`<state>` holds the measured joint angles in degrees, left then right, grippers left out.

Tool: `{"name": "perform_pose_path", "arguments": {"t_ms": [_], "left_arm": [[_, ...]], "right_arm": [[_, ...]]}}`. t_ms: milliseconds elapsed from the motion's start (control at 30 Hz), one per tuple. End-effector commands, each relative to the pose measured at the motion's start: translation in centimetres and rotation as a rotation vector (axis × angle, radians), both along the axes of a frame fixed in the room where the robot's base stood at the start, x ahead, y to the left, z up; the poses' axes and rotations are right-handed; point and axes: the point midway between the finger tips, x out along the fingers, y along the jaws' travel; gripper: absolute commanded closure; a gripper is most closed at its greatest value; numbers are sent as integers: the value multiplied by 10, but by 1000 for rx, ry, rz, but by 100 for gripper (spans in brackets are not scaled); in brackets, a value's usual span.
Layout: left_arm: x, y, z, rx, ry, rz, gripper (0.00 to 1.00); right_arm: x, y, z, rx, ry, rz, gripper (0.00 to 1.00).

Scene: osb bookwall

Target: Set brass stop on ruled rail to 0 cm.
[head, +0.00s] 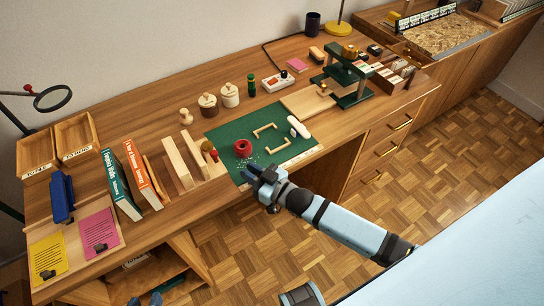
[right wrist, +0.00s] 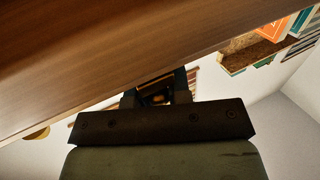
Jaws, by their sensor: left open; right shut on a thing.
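My right gripper (head: 251,172) is at the desk's front edge, by the near left corner of the green mat. In the right wrist view its fingers (right wrist: 158,97) are closed around a small piece with a brass-coloured glint, which looks like the brass stop (right wrist: 157,98). The hand hides the stop in the head view. A thin pale strip (head: 300,161) along the mat's front edge may be the ruled rail; its marks are too small to read.
Wooden blocks (head: 178,165) and books (head: 120,185) stand to the left. A green press (head: 347,85) stands to the right. Open floor (head: 400,160) lies in front.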

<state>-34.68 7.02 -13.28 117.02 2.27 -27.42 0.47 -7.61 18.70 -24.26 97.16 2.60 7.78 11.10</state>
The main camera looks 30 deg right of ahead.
Motion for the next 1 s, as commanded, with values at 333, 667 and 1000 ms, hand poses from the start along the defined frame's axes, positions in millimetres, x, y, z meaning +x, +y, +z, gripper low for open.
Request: {"name": "perform_pose_path", "arguments": {"t_ms": [333, 667, 1000], "left_arm": [[2, -3, 4, -8, -7, 5, 55], [1, -2, 5, -3, -9, 0, 55], [1, 1, 5, 5, -10, -6, 55]], "right_arm": [[-2, 18, 0, 0, 1, 3, 100], [-2, 18, 0, 0, 1, 2, 59], [-16, 9, -1, -1, 3, 1, 59]]}}
